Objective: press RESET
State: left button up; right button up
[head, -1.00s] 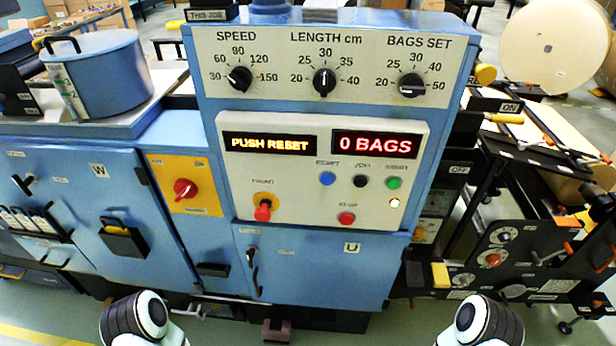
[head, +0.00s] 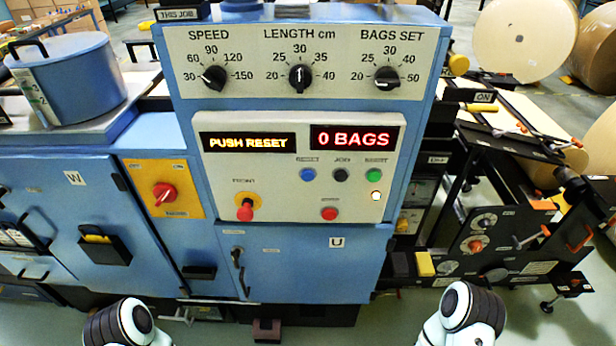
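The blue RESET button (head: 307,174) sits on the pale control panel (head: 222,190), leftmost in a row with a black JOG button (head: 341,175) and a green START button (head: 374,175). Its label is blurred now. Above it, a display (head: 248,142) reads "PUSH RESET" and another (head: 354,138) reads "0 BAGS". Below are a red stop button (head: 329,213), a lit white lamp (head: 376,196) and a red knob on yellow (head: 245,210). Parts of my two arms show at the bottom edge, well below the panel. Neither gripper is in view.
Dials for speed (head: 215,77), length (head: 302,78) and bags set (head: 387,78) are above the panel. A red switch (head: 164,193) on a yellow plate is to the left. A blue pot (head: 68,80) stands further left. Black machinery and paper rolls (head: 522,40) are on the right.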

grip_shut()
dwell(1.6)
